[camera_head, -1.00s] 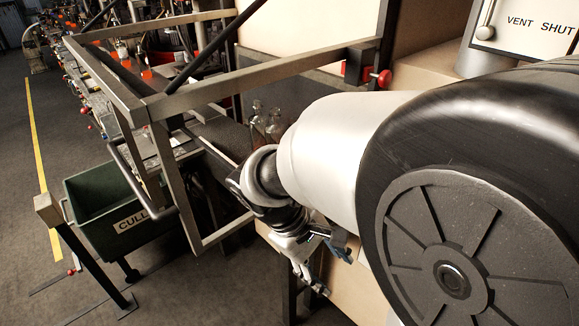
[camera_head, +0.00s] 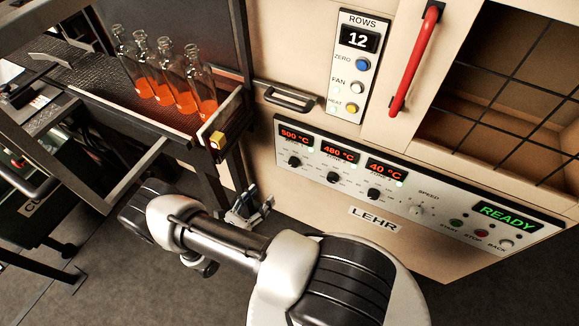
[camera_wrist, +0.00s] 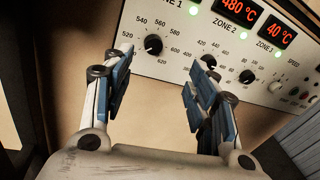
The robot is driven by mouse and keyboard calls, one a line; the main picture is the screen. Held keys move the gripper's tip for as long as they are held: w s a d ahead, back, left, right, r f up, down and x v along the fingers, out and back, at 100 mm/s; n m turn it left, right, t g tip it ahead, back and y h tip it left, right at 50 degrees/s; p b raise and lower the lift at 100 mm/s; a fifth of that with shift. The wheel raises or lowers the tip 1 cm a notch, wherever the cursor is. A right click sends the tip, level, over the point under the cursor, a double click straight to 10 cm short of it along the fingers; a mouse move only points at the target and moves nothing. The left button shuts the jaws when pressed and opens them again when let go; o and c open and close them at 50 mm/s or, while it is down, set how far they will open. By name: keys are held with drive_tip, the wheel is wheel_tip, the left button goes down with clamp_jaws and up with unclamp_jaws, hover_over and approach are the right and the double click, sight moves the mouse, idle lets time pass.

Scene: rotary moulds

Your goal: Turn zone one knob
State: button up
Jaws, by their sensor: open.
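The zone one knob (camera_wrist: 153,44) is small, round and black on the white lehr panel (camera_wrist: 185,30). A printed scale and the words ZONE 1 are around it in the wrist view. In the head view the knob (camera_head: 294,162) sits below a red 500 °C display (camera_head: 294,135). My gripper (camera_wrist: 162,62) is open and empty, its blue-padded fingers either side of the knob in the picture, seemingly short of the panel. In the head view my gripper (camera_head: 250,205) is below and left of the knob. The knob's exact pointer setting is hard to read.
Zone 2 (camera_head: 333,178) and zone 3 (camera_head: 373,194) knobs sit to the right, reading 480 °C and 40 °C. A green READY display (camera_head: 507,217) is further right. Bottles with orange glow (camera_head: 165,80) stand on a conveyor at upper left. A black handle (camera_head: 287,97) juts above the panel.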

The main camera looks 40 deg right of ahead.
wheel_tip(320, 180, down, 3)
drive_tip(key=s+n+t, duration=0.1)
drive_tip(key=n+t, duration=0.1)
drive_tip(key=b, duration=0.3)
approach(292, 165)
drive_tip(key=x, duration=0.8)
drive_tip(key=shift+w+d+r, duration=0.1)
drive_tip(key=shift+d, duration=0.2)
drive_tip(key=shift+c, duration=0.2)
drive_tip(key=c, duration=1)
